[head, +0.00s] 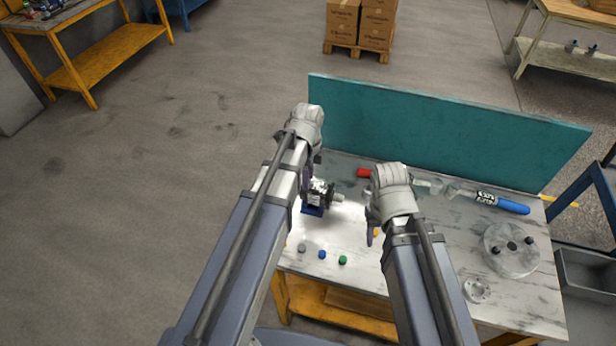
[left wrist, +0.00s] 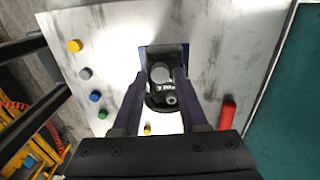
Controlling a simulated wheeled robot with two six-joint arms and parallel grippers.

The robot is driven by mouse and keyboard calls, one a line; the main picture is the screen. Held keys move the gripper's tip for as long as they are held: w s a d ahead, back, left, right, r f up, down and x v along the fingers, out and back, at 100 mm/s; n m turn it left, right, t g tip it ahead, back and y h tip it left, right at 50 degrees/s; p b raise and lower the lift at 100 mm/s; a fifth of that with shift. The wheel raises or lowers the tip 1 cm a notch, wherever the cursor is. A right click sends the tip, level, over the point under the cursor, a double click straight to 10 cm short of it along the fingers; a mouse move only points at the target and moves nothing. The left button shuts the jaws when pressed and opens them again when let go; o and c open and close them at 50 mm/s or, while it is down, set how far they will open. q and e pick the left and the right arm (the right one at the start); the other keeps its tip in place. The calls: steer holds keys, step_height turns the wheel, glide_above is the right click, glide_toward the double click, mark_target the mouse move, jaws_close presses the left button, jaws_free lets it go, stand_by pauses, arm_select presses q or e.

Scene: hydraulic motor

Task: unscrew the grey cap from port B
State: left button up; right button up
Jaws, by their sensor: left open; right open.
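The hydraulic motor (head: 319,190) stands on a blue base (head: 312,211) near the table's left edge. In the left wrist view, a round grey cap (left wrist: 161,73) sits on the dark motor body (left wrist: 158,98); port letters are not readable. My left gripper (head: 311,172) is over the motor, partly hiding it. Its fingers are open, one on either side of the grey cap in the left wrist view; I cannot tell whether they touch it. My right gripper (head: 371,226) is open and empty over the table, right of the motor.
A teal panel (head: 440,128) closes the back.

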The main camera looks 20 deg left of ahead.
arm_select(q)
steer(key=shift+m, duration=1.1)
jaws_close()
steer(key=n, duration=0.5)
steer(key=shift+n, duration=0.5)
